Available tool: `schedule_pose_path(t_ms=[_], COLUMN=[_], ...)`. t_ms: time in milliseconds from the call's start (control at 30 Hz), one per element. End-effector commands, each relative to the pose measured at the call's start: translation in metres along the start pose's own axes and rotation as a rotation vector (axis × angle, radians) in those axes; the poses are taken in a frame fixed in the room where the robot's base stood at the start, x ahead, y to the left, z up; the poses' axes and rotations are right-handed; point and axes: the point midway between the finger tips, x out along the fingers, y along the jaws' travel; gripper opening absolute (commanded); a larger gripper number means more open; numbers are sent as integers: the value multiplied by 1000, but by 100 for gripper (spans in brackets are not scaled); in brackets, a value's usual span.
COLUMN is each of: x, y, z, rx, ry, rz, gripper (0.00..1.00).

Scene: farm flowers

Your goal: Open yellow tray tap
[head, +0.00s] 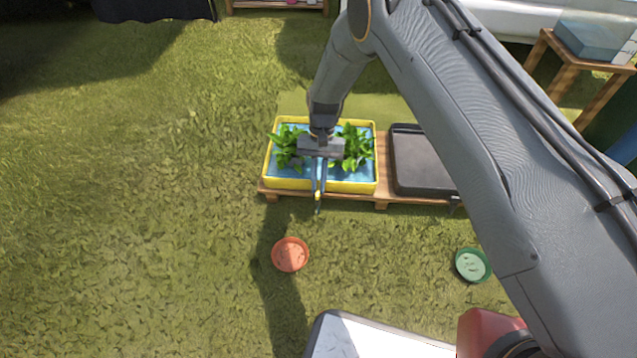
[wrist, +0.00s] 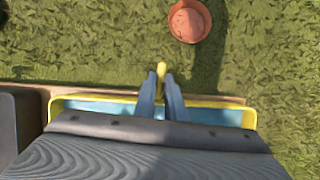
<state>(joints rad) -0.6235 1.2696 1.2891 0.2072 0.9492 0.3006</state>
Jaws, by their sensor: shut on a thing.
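The yellow tray (head: 352,187) stands on a low wooden pallet, with blue water and green leafy plants in it. Its yellow tap (head: 317,196) is at the middle of the tray's front side. It also shows in the wrist view as a small yellow piece (wrist: 161,69) at the fingertips. My gripper (head: 318,204) reaches down over the tray from behind, with its fingers shut on the tap. In the wrist view the two blue-grey fingers (wrist: 161,80) stand on either side of it. The fingers hide part of the tap, and I cannot tell how far it is turned.
A black tray (head: 420,165) sits on the same pallet (head: 383,203) to the right. An orange bowl (head: 290,254) lies on the grass in front of the tray, a green bowl (head: 472,265) farther right. The grass at the left is clear.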

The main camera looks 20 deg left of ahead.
Motion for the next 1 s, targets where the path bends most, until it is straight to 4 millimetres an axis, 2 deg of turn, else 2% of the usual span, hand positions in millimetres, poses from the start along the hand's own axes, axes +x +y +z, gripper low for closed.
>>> schedule_pose_path(t_ms=[300, 733, 767, 833, 1000], x=[1, 1, 1, 1, 1], y=[0, 0, 0, 0, 0], z=[2, 2, 2, 2, 1], rx=[-69, -76, -76, -76, -75], ry=[-5, -5, -5, -4, -3], rz=[31, 33, 33, 33, 32], gripper=[0, 0, 15, 27, 29])
